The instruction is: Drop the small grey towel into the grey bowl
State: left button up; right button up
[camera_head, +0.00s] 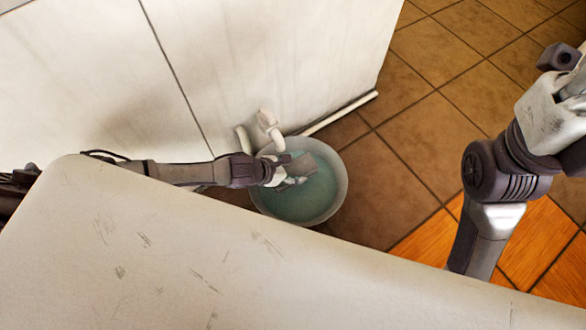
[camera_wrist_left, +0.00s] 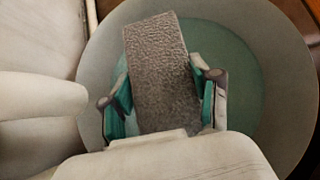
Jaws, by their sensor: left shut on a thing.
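The small grey towel (camera_wrist_left: 162,75) is a textured, flat rectangle held between the fingers of my left gripper (camera_wrist_left: 163,92). In the head view the towel (camera_head: 304,165) shows above the inside of the grey bowl (camera_head: 341,165). My left gripper (camera_head: 290,178) is shut on the towel, over the bowl's left part. The bowl is round, with a blue-green inside, and stands on the floor by the white wall. In the left wrist view its rim (camera_wrist_left: 285,120) surrounds the towel. I cannot tell whether the towel touches the bowl's inside. My right gripper is not in view.
A white pipe fitting (camera_head: 268,125) sticks out of the wall just behind the bowl. A white bar (camera_head: 340,113) runs along the wall's foot. Brown floor tiles (camera_head: 405,165) lie clear to the right of the bowl.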

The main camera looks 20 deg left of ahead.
pick_arm(q)
jog(key=shift+f, duration=0.15)
jog(key=o, duration=1.2)
jog(key=shift+o, duration=0.2)
jog(key=v, duration=1.2)
jog(key=shift+d, duration=0.1)
